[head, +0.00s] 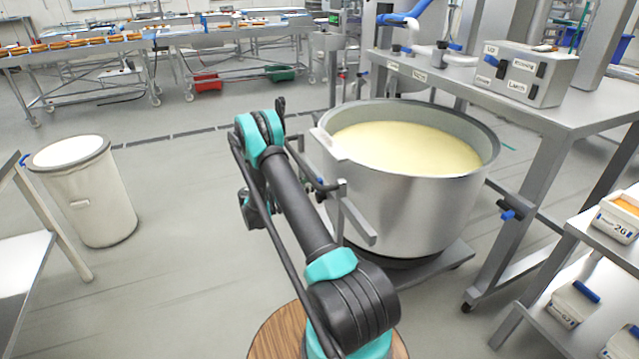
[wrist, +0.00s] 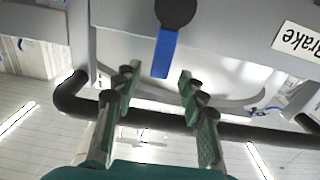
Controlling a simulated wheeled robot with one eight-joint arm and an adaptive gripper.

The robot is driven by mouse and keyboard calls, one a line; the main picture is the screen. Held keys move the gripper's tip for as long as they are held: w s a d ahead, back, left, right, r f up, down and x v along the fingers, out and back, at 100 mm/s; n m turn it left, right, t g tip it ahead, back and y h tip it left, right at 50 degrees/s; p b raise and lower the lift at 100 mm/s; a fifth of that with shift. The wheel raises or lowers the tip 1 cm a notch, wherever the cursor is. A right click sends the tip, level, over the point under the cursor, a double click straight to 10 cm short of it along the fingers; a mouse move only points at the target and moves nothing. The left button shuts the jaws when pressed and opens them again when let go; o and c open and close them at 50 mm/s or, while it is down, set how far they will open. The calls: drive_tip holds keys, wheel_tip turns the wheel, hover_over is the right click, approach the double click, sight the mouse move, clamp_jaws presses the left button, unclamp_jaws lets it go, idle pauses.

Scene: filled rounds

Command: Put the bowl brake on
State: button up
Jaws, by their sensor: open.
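The brake lever is a blue handle (wrist: 165,54) on a dark round pivot (wrist: 175,12), mounted on a grey metal face. A white label (wrist: 299,42) reading "Brake" is to its right in the wrist view. The lever points down the picture, toward my gripper. My gripper (wrist: 159,76) is open and empty; its green-padded fingers are spread to either side of the lever's free end. I cannot tell whether the tip is between the pads. In the head view the large steel bowl (head: 405,215), full of pale yellow filling, stands beyond my arm, which hides the lever.
A dark bar (wrist: 245,131) crosses behind my fingers in the wrist view. Pale bracket bars (head: 357,222) stick out from the bowl's near left side. A steel table (head: 590,112) with a labelled box is at the right. A white bin (head: 105,195) stands left, with open floor between.

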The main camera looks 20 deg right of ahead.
sight(320, 182)
drive_tip(key=shift+w+d, duration=0.1)
drive_tip(key=shift+d, duration=2.25)
clamp_jaws()
